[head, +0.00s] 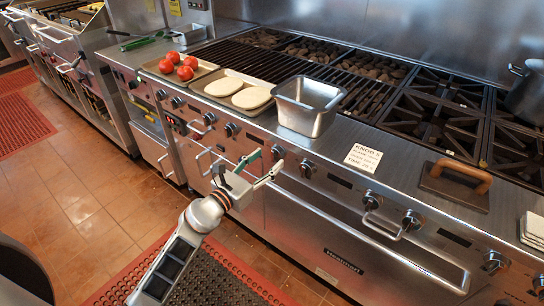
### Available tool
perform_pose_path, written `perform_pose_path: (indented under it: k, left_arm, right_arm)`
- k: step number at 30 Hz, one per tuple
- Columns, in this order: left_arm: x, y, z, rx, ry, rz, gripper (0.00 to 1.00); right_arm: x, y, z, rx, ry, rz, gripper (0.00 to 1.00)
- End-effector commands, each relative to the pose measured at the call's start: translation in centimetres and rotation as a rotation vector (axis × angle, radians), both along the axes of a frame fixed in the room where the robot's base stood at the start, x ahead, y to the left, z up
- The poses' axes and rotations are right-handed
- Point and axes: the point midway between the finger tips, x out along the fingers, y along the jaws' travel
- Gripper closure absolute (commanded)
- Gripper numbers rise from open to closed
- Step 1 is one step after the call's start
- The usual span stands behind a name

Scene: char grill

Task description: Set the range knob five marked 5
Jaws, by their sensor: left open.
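The range front (340,190) carries a row of black and silver knobs. One knob (278,152) sits just beyond the fingertips of my left gripper (265,163). Another knob (307,168) is to its right, and one more (231,129) is to its left. The number marks are too small to read, so I cannot tell which knob is marked 5. My left gripper is open, with its fingers spread and pointing at the panel. It holds nothing, and I cannot tell whether it touches the knob. My right gripper is not in view.
A steel pan (308,108) stands on the range's front ledge above the gripper. A white card headed KNOBS (364,158) lies on the ledge. Trays of tomatoes (178,63) and flat breads (238,90) are to the left. Handles (381,226) jut out below the knobs.

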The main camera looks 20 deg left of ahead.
Motion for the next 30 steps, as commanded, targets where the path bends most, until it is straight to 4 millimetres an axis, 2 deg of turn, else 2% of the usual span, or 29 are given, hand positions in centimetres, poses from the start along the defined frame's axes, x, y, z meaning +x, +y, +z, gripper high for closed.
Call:
perform_pose_path:
  k: [6,17,21,22,30]
  left_arm:
    - [2.4,-0.9,0.0,-0.002,0.000,-0.001,0.51]
    - [2.9,-1.1,0.0,-0.003,0.001,-0.001,0.51]
    - [2.9,-1.1,0.1,-0.003,0.000,-0.001,0.85]
    - [2.9,-1.1,0.1,-0.003,0.000,-0.001,0.88]
    - [2.9,-1.1,0.1,-0.014,0.004,-0.001,0.88]
  right_arm:
    - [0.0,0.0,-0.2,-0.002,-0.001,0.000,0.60]
    - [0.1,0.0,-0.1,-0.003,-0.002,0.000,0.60]
    - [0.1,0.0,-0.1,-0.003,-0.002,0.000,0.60]
    - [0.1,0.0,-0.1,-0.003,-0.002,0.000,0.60]
    - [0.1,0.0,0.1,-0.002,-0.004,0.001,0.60]
